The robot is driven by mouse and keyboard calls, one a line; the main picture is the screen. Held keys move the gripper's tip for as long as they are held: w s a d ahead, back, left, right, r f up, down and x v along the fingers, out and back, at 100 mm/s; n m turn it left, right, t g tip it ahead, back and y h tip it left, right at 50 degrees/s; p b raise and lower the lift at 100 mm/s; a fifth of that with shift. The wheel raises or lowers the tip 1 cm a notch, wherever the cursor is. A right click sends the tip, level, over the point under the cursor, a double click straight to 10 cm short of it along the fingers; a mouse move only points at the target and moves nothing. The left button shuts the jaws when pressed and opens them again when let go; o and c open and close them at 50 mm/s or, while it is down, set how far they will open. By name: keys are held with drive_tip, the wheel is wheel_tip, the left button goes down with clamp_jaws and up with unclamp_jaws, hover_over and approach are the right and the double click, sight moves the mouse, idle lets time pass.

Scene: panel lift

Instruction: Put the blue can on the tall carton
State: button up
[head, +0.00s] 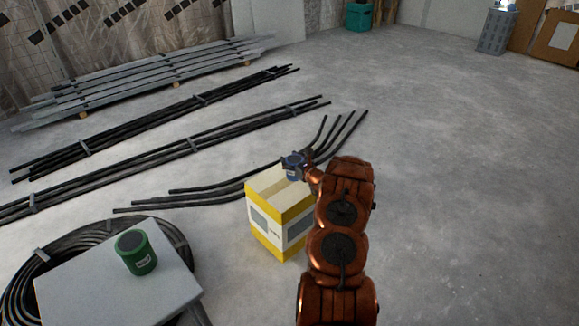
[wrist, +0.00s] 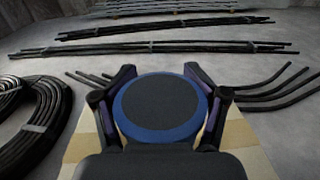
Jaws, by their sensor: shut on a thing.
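The blue can (wrist: 158,106) is between the fingers of my gripper (wrist: 160,95), which is shut on it; its dark round top with a blue rim fills the middle of the wrist view. In the head view the can (head: 294,173) shows small at the end of my arm, over the tall carton (head: 262,229). The carton is white and yellow and stands on the floor. Its pale top (wrist: 246,150) shows beneath the can in the wrist view. I cannot tell whether the can touches the carton top.
A green can (head: 137,254) stands on a grey table (head: 75,290) at the lower left, with a black hose coil (head: 180,240) around it. Black pipes (head: 150,160) and grey bars (head: 150,75) lie on the floor behind.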

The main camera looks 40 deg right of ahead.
drive_tip(key=shift+f+b, duration=0.55)
drive_tip(key=shift+f, duration=1.2)
drive_tip(key=o, duration=1.5)
drive_tip(key=shift+f, duration=0.15)
drive_tip(key=shift+r, duration=0.2)
drive_tip(key=s+a+p, duration=0.1)
drive_tip(key=s+p, duration=0.1)
drive_tip(key=s, duration=1)
drive_tip(key=shift+a+f, duration=0.1)
